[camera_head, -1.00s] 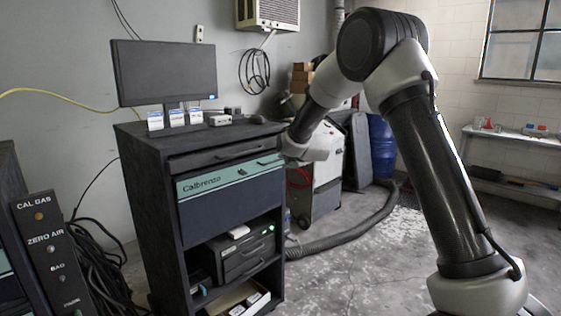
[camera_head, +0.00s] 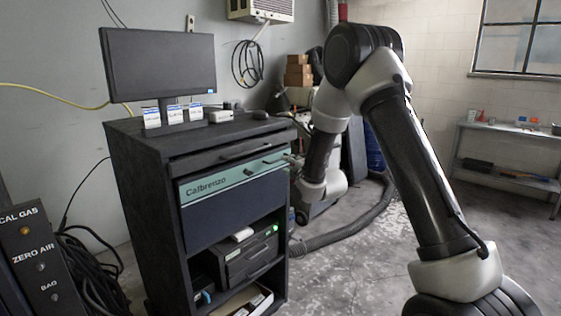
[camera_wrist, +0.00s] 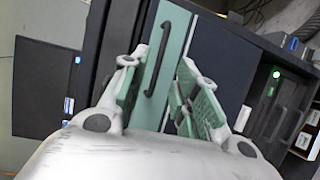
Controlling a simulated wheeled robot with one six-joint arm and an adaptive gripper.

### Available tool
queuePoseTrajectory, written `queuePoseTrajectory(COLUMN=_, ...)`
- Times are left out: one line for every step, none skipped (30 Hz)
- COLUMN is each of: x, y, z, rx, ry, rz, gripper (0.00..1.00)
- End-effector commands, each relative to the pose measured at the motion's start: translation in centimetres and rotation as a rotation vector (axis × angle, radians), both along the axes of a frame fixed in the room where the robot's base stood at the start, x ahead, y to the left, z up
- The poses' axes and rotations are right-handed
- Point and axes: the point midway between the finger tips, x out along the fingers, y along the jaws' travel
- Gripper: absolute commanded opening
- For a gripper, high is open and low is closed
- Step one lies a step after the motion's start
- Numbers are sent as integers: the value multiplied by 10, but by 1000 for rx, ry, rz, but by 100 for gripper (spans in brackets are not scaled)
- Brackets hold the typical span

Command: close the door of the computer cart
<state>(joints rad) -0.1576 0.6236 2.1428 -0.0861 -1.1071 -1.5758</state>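The dark computer cart (camera_head: 143,205) stands at left centre in the head view. In the wrist view the teal band (camera_wrist: 172,46) carries a long black handle (camera_wrist: 150,80). My gripper (camera_wrist: 157,68) is open, its green-padded fingers apart on either side of the band and handle. It looks empty; contact with the handle cannot be made out. In the head view the fingers are hardly visible at the cart's right front edge.
A monitor (camera_head: 160,62) and small boxes stand on the cart top. A dark unit with a green light (camera_head: 245,258) sits on the lower shelf. A thick hose (camera_head: 345,232) lies on the floor behind my arm. A labelled panel (camera_head: 32,262) and cables are at left.

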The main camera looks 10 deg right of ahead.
Motion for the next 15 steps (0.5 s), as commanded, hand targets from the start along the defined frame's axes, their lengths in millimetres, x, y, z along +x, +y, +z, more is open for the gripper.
queuePoseTrajectory(x=7, y=2, z=-1, rx=0, ry=0, rz=0, gripper=30)
queuePoseTrajectory(x=12, y=3, z=-2, rx=0, ry=0, rz=0, gripper=30)
queuePoseTrajectory(x=18, y=5, z=-2, rx=0, ry=0, rz=0, gripper=30)
queuePoseTrajectory(x=24, y=6, z=-3, rx=0, ry=-1, rz=0, gripper=30)
queuePoseTrajectory(x=29, y=7, z=-4, rx=0, ry=1, rz=0, gripper=30)
queuePoseTrajectory(x=36, y=9, z=-4, rx=-1, ry=0, rz=0, gripper=30)
queuePoseTrajectory(x=40, y=10, z=-4, rx=-1, ry=0, rz=0, gripper=30)
queuePoseTrajectory(x=45, y=11, z=-5, rx=-1, ry=1, rz=0, gripper=30)
queuePoseTrajectory(x=50, y=12, z=-6, rx=-1, ry=2, rz=0, gripper=30)
queuePoseTrajectory(x=54, y=13, z=-6, rx=-1, ry=1, rz=0, gripper=30)
queuePoseTrajectory(x=57, y=14, z=-6, rx=-1, ry=1, rz=-1, gripper=30)
queuePoseTrajectory(x=61, y=15, z=-6, rx=-1, ry=1, rz=-1, gripper=30)
queuePoseTrajectory(x=63, y=15, z=-7, rx=-2, ry=2, rz=-1, gripper=30)
queuePoseTrajectory(x=64, y=16, z=-7, rx=-2, ry=3, rz=-1, gripper=30)
queuePoseTrajectory(x=66, y=16, z=-7, rx=-2, ry=3, rz=-1, gripper=30)
